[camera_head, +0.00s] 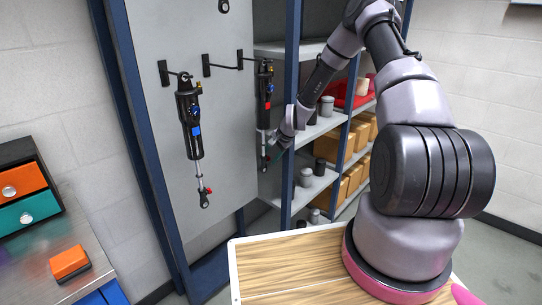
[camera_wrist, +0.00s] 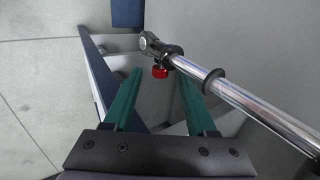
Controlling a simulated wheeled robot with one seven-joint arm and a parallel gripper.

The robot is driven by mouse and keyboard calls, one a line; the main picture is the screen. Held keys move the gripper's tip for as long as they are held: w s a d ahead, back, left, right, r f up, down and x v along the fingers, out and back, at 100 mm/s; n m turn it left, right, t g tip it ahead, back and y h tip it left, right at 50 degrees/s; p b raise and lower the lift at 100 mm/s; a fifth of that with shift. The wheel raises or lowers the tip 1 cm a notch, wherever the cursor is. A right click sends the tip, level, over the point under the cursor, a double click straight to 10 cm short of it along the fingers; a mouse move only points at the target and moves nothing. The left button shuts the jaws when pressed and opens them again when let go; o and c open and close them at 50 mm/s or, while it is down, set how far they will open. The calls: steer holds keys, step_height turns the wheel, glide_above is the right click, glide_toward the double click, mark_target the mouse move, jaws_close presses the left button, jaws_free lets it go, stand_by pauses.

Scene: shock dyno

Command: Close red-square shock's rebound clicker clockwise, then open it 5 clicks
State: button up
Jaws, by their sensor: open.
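The red-square shock (camera_head: 265,95) hangs on the grey panel, with a red square on its dark body. Its chrome rod and lower eye end (camera_wrist: 147,41) fill the right of the wrist view. A small red knob (camera_wrist: 160,72), at the shock's lower end, lies between the tips of my gripper (camera_wrist: 158,80) as the wrist view sees it. The teal fingers are apart and I see no contact; how far the knob is in depth is hard to tell. In the head view my gripper (camera_head: 272,138) is beside the shock's lower part.
A second shock (camera_head: 190,120) with a blue square hangs to the left, with a red knob at its lower end. Blue rack posts (camera_head: 291,90) and shelves with boxes and jars stand close on the right. A wooden-topped surface (camera_head: 290,262) is in front.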

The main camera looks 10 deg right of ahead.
steer(key=v, duration=1)
steer(key=shift+r, duration=0.25)
steer(key=shift+s+d, duration=0.1)
steer(key=shift+s, duration=0.05)
